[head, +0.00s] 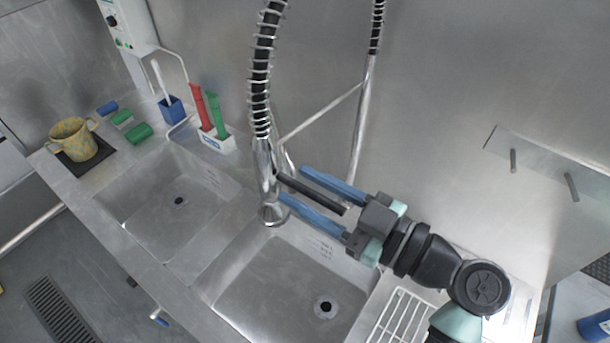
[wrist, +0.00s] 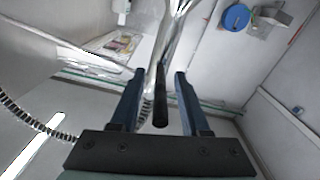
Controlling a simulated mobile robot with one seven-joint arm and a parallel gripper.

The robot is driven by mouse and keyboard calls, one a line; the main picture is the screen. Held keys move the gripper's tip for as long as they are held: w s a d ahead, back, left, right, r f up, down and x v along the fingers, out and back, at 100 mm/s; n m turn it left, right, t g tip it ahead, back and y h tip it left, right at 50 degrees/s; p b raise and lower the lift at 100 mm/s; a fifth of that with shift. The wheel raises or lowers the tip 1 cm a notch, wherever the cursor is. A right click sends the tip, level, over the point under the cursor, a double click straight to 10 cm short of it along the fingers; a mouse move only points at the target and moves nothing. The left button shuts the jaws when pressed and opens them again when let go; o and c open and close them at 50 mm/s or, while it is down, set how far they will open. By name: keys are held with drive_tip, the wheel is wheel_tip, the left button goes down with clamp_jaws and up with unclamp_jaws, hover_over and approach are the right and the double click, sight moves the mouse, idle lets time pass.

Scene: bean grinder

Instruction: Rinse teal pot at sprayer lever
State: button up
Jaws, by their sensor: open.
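The sprayer (head: 268,180) hangs on its coiled hose above the divider between two sinks, its round head (head: 272,214) pointing down. Its black lever (head: 312,194) sticks out to the right. My gripper (head: 292,184) is open, its two blue fingers on either side of the lever without closing on it. In the wrist view, the lever (wrist: 160,105) lies between the open fingers (wrist: 158,76), with a gap on both sides. No teal pot shows; a mottled yellow two-handled pot (head: 72,139) stands at the far left on a dark mat.
The left sink (head: 150,205) and right sink (head: 270,290) look empty. A white holder (head: 218,143) with red and green handles, a blue cup (head: 172,109) with a brush, and sponges (head: 138,133) stand behind the left sink. A white rack (head: 400,320) lies at the right.

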drive_tip(key=shift+w+a, duration=0.1)
drive_tip(key=shift+a, duration=0.15)
clamp_jaws()
idle(1.4)
